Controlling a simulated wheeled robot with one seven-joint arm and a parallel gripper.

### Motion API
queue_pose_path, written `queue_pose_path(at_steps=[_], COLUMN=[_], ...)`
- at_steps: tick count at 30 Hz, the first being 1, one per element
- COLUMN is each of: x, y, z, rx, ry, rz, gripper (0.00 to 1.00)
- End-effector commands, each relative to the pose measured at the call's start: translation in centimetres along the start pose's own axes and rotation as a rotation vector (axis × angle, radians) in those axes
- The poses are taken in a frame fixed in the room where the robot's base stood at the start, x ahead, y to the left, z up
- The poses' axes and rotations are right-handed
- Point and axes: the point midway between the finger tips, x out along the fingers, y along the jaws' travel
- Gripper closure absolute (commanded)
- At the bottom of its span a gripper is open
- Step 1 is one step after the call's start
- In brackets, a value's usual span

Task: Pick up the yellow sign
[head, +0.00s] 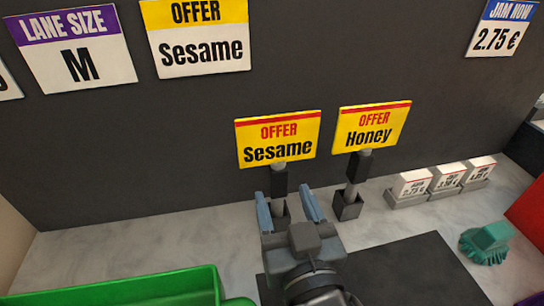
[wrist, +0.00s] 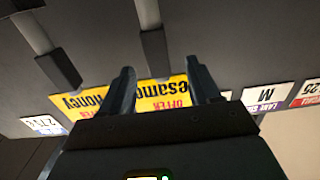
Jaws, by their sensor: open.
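Two yellow signs with red OFFER lettering stand on posts in front of a dark wall. The left one reads Sesame (head: 278,138), the right one Honey (head: 371,128). My gripper (head: 286,194) is open and empty, below the Sesame sign and in front of its dark post (head: 279,180). In the wrist view the picture is upside down; the Sesame sign (wrist: 162,91) shows between and behind the open fingers (wrist: 160,68), partly hidden by them. The Honey sign (wrist: 82,101) is to its left there. No contact with a sign is visible.
The Honey post (head: 352,180) stands close to the right of my gripper. Small white price blocks (head: 446,178), a teal brush (head: 487,242) and a red object (head: 528,215) lie further right. A green bin (head: 120,288) is at lower left. Flat signs (head: 195,38) hang on the wall.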

Motion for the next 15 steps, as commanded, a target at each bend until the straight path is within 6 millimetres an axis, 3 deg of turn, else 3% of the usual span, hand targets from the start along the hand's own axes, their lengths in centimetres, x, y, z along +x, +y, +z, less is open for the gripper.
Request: queue_pose_path(at_steps=[15], x=[5.2], y=[0.2], z=[-0.9], rx=[-0.001], ry=[0.000], rz=[0.001], gripper=[0.38])
